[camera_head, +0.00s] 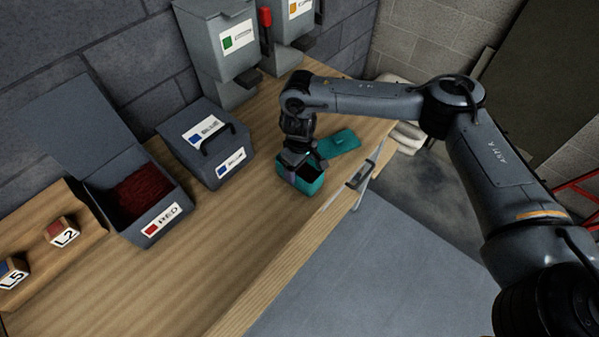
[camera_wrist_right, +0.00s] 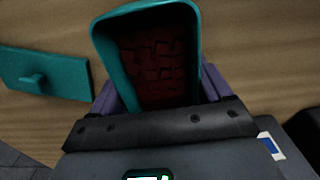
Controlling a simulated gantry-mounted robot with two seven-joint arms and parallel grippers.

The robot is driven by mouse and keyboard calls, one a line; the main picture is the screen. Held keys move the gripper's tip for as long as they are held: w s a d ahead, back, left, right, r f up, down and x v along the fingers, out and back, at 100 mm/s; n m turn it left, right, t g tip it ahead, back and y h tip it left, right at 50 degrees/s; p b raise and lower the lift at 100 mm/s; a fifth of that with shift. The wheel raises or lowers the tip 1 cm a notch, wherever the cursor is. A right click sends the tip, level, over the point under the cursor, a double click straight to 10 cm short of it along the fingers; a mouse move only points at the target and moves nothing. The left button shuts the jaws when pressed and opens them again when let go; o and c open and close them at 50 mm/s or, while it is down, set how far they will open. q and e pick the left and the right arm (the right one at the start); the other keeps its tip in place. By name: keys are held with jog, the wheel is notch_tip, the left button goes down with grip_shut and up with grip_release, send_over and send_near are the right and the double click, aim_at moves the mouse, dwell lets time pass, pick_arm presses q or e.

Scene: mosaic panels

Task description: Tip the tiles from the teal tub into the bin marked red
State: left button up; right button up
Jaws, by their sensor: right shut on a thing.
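The teal tub (camera_head: 313,187) is on the wooden bench near its front edge, without a lid. In the right wrist view the tub (camera_wrist_right: 103,42) holds dark red tiles (camera_wrist_right: 160,62). My right gripper (camera_head: 298,168) comes from above and is shut on the tub, with purple fingers on both sides of it in the wrist view. The bin marked red (camera_head: 126,232) stands at the left with its lid open and dark red tiles (camera_head: 145,193) inside. My left gripper is not in view.
The teal lid (camera_head: 340,143) lies on the bench beyond the tub. A closed bin marked blue (camera_head: 208,165) stands between the tub and the red bin. Dispensers (camera_head: 225,62) hang at the back wall. Blocks marked L2 (camera_head: 63,232) and L5 (camera_head: 12,272) sit at far left.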

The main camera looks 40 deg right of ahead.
jog(key=shift+c, duration=0.9)
jog(key=shift+r, duration=0.15)
